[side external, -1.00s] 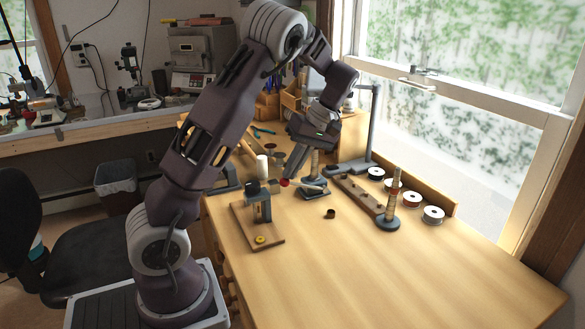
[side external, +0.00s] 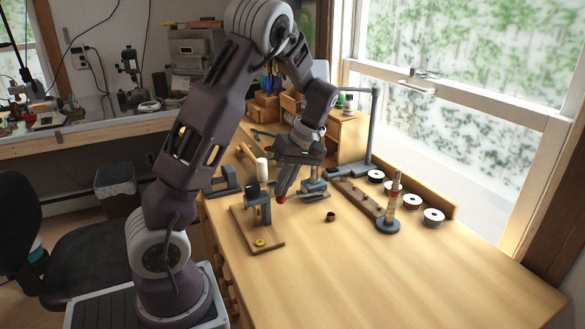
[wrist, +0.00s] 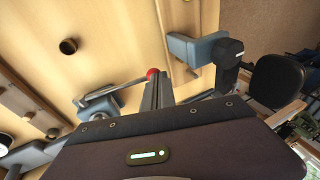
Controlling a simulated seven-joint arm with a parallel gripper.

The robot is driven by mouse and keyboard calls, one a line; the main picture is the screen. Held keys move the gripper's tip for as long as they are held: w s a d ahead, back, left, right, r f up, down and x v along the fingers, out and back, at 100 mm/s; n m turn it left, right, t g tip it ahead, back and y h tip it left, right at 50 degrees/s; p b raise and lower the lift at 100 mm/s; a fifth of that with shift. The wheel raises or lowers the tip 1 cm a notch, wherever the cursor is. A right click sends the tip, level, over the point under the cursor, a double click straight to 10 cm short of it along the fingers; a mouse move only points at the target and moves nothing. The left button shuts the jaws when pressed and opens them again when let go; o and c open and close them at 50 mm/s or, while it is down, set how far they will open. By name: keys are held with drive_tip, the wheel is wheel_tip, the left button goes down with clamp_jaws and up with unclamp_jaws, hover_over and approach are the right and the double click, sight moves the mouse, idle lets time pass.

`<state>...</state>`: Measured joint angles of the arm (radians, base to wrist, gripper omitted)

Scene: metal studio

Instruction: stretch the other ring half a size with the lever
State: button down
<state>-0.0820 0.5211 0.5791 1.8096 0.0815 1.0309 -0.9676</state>
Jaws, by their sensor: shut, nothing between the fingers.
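The lever (wrist: 112,90) is a light metal bar on a blue-grey stand (side external: 312,185), with a red knob (side external: 281,199) at its free end. The knob also shows in the wrist view (wrist: 152,74). My gripper (side external: 282,194) is shut and empty, pointing down with its fingertips right at the knob. They appear to touch it from above, but exact contact is unclear. A small dark brown ring or cup (side external: 330,216) lies alone on the bench. My gripper partly hides the stand's upright, and I cannot tell whether a ring is on it.
A small press on a wooden board (side external: 270,240), with a yellow piece (side external: 260,242), stands left of the knob. A banded post (side external: 393,200) on a round base and several spools (side external: 433,215) stand to the right. The bench front is clear.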

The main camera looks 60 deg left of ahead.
sight(302, 196)
drive_tip(key=s+v, duration=0.2)
drive_tip(key=v, duration=1.1)
drive_tip(key=shift+s+r, duration=0.3)
drive_tip(key=shift+r, duration=0.2)
drive_tip(key=c, duration=1.8)
unclamp_jaws()
drive_tip(key=shift+f+n, duration=0.1)
drive_tip(key=shift+n, duration=0.3)
drive_tip(key=o, duration=0.3)
drive_tip(key=f+n+h, duration=0.1)
drive_tip(key=n, duration=0.1)
drive_tip(key=a+f+n+t+h, duration=0.1)
drive_tip(key=f+n, duration=0.1)
drive_tip(key=n, duration=0.1)
drive_tip(key=f+n+h, duration=0.1)
drive_tip(key=f+n, duration=0.1)
drive_tip(key=n, duration=0.1)
drive_tip(key=shift+a, duration=0.4)
drive_tip(key=shift+o, duration=0.2)
drive_tip(key=f+n+t, duration=0.1)
drive_tip(key=f+n, duration=0.2)
drive_tip(key=a+f+n+h, duration=0.1)
drive_tip(key=f+n, duration=0.2)
drive_tip(key=a+f+n+t, duration=0.1)
drive_tip(key=f+n, duration=0.3)
drive_tip(key=shift+t, duration=0.3)
drive_tip(key=shift+w+d+f, duration=0.1)
drive_tip(key=shift+f, duration=0.35)
clamp_jaws()
